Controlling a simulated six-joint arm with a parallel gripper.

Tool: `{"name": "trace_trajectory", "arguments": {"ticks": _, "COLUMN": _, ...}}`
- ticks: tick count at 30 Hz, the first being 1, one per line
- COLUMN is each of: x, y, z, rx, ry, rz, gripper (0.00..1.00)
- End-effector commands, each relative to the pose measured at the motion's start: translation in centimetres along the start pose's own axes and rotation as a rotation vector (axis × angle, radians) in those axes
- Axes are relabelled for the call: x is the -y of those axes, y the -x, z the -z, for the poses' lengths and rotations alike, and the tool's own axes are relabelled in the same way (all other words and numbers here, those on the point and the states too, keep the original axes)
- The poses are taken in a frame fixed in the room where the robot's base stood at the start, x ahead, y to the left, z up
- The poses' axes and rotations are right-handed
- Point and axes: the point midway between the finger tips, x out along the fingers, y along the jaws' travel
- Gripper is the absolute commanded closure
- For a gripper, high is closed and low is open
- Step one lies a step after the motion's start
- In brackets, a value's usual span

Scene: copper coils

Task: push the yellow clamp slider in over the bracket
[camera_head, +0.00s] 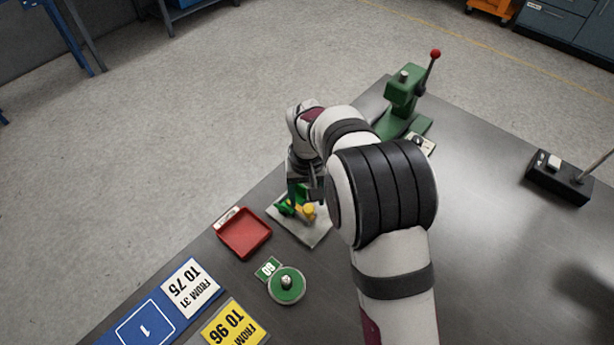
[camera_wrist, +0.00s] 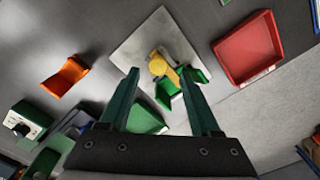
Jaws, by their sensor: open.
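The yellow clamp slider (camera_wrist: 158,66) shows in the wrist view as a round knob with a short bar, on a green fixture (camera_wrist: 195,76) over a light metal plate (camera_wrist: 140,44). In the head view the yellow slider (camera_head: 308,210) is just below my gripper (camera_head: 304,192). In the wrist view my gripper (camera_wrist: 160,72) is open, its two green fingers apart, with the yellow knob appearing between the tips. I cannot tell whether they touch it. An orange bent piece (camera_wrist: 66,76), possibly a bracket, lies apart from the plate; no bracket is clear under the slider.
A red tray (camera_head: 244,234) is beside the plate. A green round weight (camera_head: 286,285) and number cards (camera_head: 190,287) are nearer. A green press with a red-knobbed lever (camera_head: 404,95) stands behind; a black box (camera_head: 560,180) is at right. The table's right side is mostly clear.

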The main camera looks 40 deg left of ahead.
Motion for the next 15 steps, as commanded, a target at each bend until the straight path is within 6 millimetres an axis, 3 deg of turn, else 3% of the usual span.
{"name": "trace_trajectory", "arguments": {"ticks": 9, "x": 0.0, "y": 9.9, "z": 0.1, "rx": -0.006, "ry": 0.000, "rz": 0.001, "gripper": 0.36}}
{"name": "trace_trajectory", "arguments": {"ticks": 15, "x": 0.1, "y": 12.9, "z": 0.1, "rx": -0.003, "ry": 0.001, "rz": 0.001, "gripper": 0.36}}
